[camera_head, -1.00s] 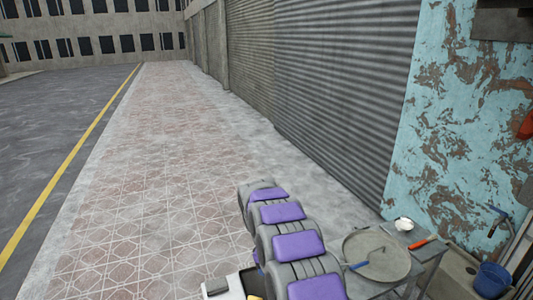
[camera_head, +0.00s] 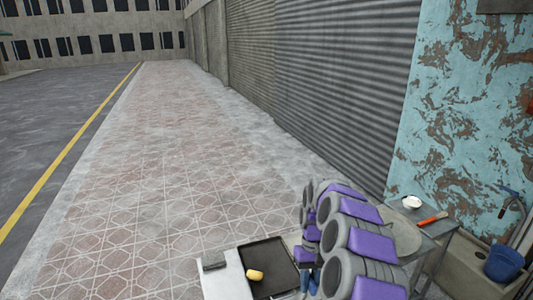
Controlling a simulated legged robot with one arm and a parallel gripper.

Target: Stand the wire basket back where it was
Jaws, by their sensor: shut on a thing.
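The wire basket does not show in the head view. My purple and grey arm fills the lower right, bending over and down beside a white table. My gripper cannot be made out; the arm's far end is hidden or too small to tell, so what it holds is not visible.
The white table (camera_head: 226,284) at the bottom bears a black tray (camera_head: 262,284) with a yellow item (camera_head: 255,274) and a grey block (camera_head: 214,260). At right are a grey table with a white bowl (camera_head: 412,202) and red-handled tool (camera_head: 432,218), and a blue bucket (camera_head: 503,264). The tiled pavement is clear.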

